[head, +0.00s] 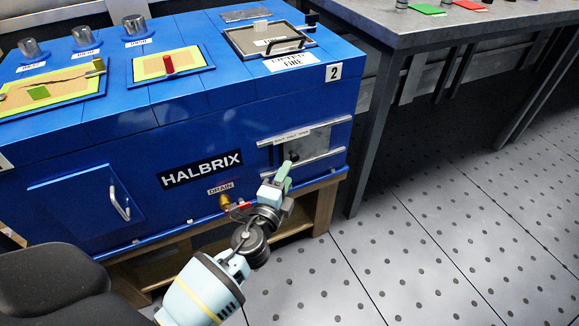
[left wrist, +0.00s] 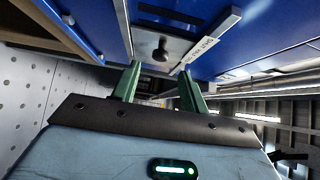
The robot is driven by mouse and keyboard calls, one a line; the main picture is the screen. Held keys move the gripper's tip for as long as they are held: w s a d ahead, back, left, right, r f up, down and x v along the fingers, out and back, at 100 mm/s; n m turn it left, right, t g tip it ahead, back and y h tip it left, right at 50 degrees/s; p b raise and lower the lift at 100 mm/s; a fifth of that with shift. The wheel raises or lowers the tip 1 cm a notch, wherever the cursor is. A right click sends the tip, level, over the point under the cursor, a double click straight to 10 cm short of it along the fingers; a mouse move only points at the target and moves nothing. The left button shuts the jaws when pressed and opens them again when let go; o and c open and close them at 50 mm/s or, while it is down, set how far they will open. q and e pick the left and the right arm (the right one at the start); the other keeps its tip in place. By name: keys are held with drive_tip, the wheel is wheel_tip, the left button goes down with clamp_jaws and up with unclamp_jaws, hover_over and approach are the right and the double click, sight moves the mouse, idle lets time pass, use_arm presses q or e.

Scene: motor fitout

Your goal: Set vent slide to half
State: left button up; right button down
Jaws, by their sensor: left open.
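The vent slide (head: 314,144) is a metal plate between two pale rails on the right of the blue cabinet's front. A dark gap shows at the plate's left in the head view. Its round black knob (head: 293,158) also shows in the left wrist view (left wrist: 160,53). My left gripper (head: 284,172) is at the slide, close to the knob. In the left wrist view, its green fingers (left wrist: 158,80) are apart, with the knob just beyond and between their tips. I cannot tell whether they touch it. My right gripper is not in view.
A printed label (head: 291,136) runs along the upper rail. A brass drain fitting with a red handle (head: 238,206) is below and left of the slide. A grey workbench (head: 400,35) stands at the right, with clear floor (head: 430,220) in front.

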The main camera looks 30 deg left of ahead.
use_arm(q)
drive_tip(key=s, duration=0.2)
drive_tip(key=shift+s+d, duration=0.15)
drive_tip(key=shift+s, duration=0.25)
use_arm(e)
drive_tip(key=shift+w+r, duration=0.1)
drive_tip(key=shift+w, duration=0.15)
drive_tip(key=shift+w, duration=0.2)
